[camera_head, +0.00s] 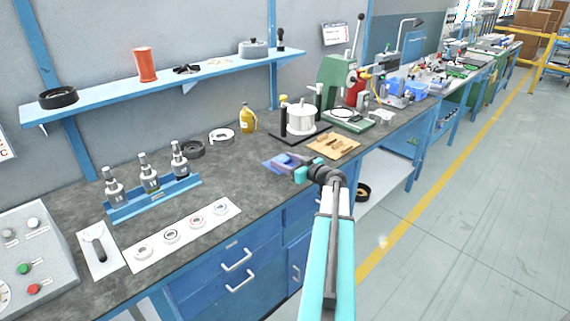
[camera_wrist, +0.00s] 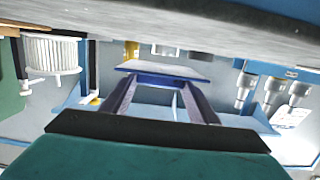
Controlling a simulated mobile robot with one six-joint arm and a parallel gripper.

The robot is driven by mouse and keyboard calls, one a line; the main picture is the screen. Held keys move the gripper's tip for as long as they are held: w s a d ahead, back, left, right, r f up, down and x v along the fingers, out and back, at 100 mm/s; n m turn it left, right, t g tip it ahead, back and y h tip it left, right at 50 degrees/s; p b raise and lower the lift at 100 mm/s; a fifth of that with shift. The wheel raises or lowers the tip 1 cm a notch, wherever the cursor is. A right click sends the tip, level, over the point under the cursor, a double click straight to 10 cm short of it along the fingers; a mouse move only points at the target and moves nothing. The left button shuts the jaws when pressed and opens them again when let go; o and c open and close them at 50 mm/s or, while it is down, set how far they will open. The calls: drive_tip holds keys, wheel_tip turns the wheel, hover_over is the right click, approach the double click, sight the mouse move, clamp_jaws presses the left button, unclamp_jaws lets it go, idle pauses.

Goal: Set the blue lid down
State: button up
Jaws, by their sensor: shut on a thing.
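The blue lid (camera_head: 283,162) is a flat, blue-violet plate over the front part of the dark bench top, left of the wooden board. My gripper (camera_head: 299,173) reaches in from the front right and is shut on the lid's near side. In the wrist view, which is upside down, the lid (camera_wrist: 165,71) spans between the tips of my two fingers (camera_wrist: 160,85). It looks roughly level. I cannot tell whether its underside touches the bench or hangs just above it.
A wooden board (camera_head: 334,146) with small parts lies right of the lid. Behind stand a white ribbed cylinder on a black base (camera_head: 300,118) and a yellow bottle (camera_head: 248,118). A blue rack (camera_head: 152,198) with several tool holders is left. Bare bench (camera_head: 232,170) lies between.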

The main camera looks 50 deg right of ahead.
sight(290, 159)
drive_tip(key=shift+w+d+f+p, duration=0.15)
drive_tip(key=shift+w+d+p, duration=0.2)
drive_tip(key=shift+w+d, duration=0.85)
drive_tip(key=shift+f, duration=0.1)
drive_tip(key=shift+f+p, duration=0.55)
drive_tip(key=shift+f, duration=1.1)
drive_tip(key=shift+f+b, duration=0.2)
drive_tip(key=shift+b, duration=0.2)
drive_tip(key=o, duration=1.2)
drive_tip(key=shift+c, duration=0.2)
drive_tip(key=shift+r+p, duration=0.25)
drive_tip(key=shift+p, duration=0.1)
drive_tip(key=s+b, duration=0.1)
drive_tip(key=s, duration=0.3)
drive_tip(key=s+r+b, duration=0.1)
drive_tip(key=s, duration=0.3)
drive_tip(key=s+b, duration=0.1)
drive_tip(key=s, duration=0.3)
drive_tip(key=shift+a+r, duration=0.35)
drive_tip(key=shift+a, duration=0.05)
